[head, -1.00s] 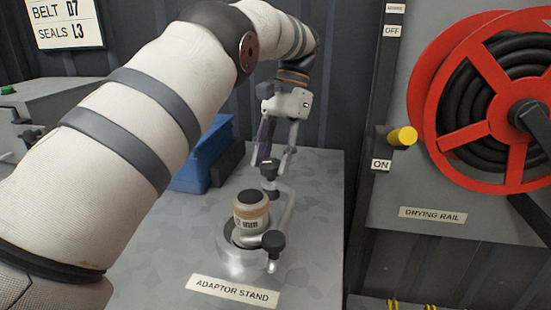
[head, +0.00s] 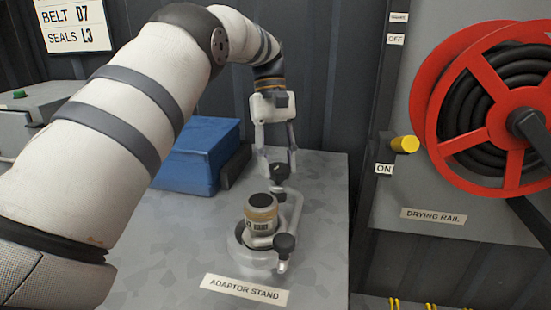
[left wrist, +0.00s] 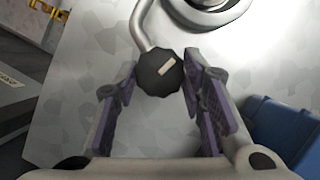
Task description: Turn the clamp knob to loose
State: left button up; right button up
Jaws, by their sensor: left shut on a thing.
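The clamp knob (head: 279,172) is black and sits at the far end of a bent metal arm on the adaptor stand (head: 262,258). In the left wrist view the knob (left wrist: 158,72) is dark and lobed, with a pale bar mark on its face. My left gripper (head: 277,162) reaches down from above with one finger on each side of the knob, shut on it. In the left wrist view its purple-padded fingertips (left wrist: 160,76) flank the knob. A grey adaptor (head: 261,213) with a tan band stands upright in the stand. My right gripper is not in view.
A second black knob (head: 284,243) is at the front of the stand. A blue bin (head: 195,160) stands behind left on the grey bench. A red hose reel (head: 490,110) and a yellow lever (head: 404,144) are on the right panel. Bare bench lies left of the stand.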

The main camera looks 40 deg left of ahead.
pick_arm(q)
jog(key=shift+s+r+n+t+p, duration=0.1)
jog(key=shift+n+t+p, duration=0.5)
jog(key=shift+n, duration=1)
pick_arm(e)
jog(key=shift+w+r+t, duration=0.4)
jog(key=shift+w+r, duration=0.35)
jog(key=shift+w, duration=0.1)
pick_arm(q)
jog(key=shift+h, duration=0.3)
jog(key=o, duration=1.1)
jog(key=shift+o, duration=0.2)
jog(key=s+v, duration=0.1)
jog(key=v, duration=0.6)
jog(key=shift+w+r, duration=0.2)
jog(key=shift+w, duration=0.25)
jog(key=shift+a+f, duration=0.1)
